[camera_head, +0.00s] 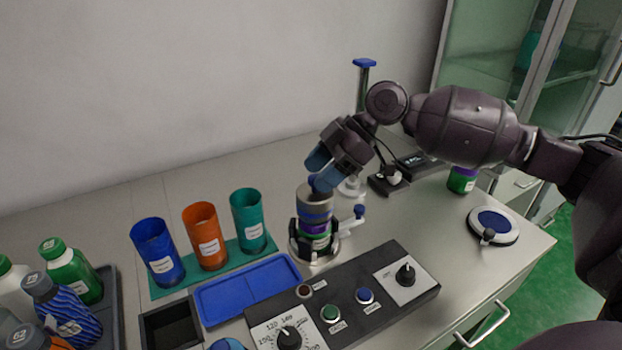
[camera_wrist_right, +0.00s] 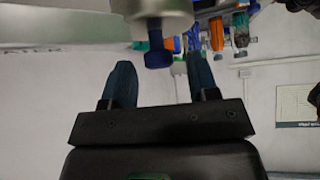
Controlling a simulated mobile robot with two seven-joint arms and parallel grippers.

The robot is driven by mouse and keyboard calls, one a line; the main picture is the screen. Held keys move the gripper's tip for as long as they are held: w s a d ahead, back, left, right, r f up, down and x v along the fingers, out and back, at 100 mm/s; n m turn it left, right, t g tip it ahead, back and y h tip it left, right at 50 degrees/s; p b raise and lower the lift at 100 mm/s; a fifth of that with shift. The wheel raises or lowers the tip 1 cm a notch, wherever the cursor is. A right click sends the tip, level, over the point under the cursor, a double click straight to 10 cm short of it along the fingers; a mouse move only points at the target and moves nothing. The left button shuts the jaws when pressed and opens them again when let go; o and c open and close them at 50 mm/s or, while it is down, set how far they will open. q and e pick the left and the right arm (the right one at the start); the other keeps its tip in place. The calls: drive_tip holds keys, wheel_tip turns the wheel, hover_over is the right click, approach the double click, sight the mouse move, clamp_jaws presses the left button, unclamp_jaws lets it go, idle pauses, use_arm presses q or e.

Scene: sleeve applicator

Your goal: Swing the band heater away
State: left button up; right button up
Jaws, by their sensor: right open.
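The band heater (camera_head: 314,198) is a grey metal ring in the middle of the bench, around the upper part of a bottle with a purple and green body (camera_head: 316,230). A dark blue knob (camera_wrist_right: 158,48) sticks out from its metal surface in the right wrist view. My right gripper (camera_head: 318,172) is just above the heater, with its blue fingers pointing down toward it. In the right wrist view my right gripper (camera_wrist_right: 160,62) is open, with the knob between the fingertips and gaps on both sides. My left gripper is not in view.
A control panel (camera_head: 375,290) with knobs and buttons lies in front. Blue, orange and teal cups (camera_head: 205,238) and a blue tray (camera_head: 248,289) stand to the left. A blue-topped post (camera_head: 363,75) rises behind the gripper. A round device (camera_head: 493,226) is at right.

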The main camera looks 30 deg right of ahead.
drive_tip(key=shift+x, duration=1)
clamp_jaws()
